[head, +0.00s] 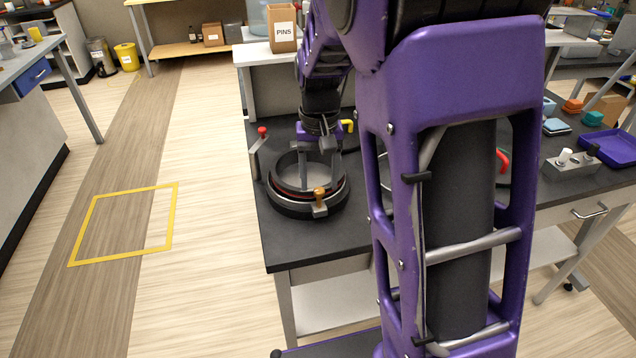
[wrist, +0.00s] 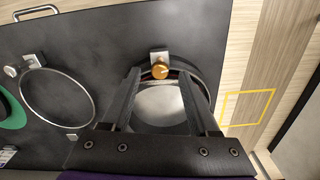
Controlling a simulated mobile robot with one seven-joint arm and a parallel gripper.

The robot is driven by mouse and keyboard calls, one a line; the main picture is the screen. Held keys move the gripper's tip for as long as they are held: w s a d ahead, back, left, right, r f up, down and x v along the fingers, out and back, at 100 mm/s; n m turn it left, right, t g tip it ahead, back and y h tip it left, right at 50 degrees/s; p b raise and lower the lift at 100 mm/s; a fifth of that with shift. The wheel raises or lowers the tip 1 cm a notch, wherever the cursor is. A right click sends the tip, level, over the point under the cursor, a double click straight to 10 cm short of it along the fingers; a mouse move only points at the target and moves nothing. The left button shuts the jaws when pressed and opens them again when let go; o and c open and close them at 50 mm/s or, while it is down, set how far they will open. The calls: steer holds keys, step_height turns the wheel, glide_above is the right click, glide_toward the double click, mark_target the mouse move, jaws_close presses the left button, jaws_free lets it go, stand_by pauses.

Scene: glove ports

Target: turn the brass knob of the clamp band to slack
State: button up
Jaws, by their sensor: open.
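The brass knob (head: 319,193) sits on a small metal block at the front rim of the round glove port, on the black bench top. It also shows in the wrist view (wrist: 161,70), just beyond the fingertips. The clamp band (head: 292,203) runs around the port as a dark ring with a red line above it. My gripper (head: 318,160) is above the port at its far side. In the wrist view my gripper (wrist: 161,82) is open, its two fingers spread over the port's pale round middle. The fingers appear empty and the knob lies between their lines.
A red-topped lever (head: 262,135) stands left of the port. A thin metal ring (wrist: 57,97) with clips lies beside the port in the wrist view. A grey switch box (head: 577,165) and purple tray (head: 612,147) are at the right. The bench's left edge is close to the port.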

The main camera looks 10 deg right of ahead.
steer(key=shift+f, duration=0.85)
steer(key=shift+c, duration=0.2)
jaws_close()
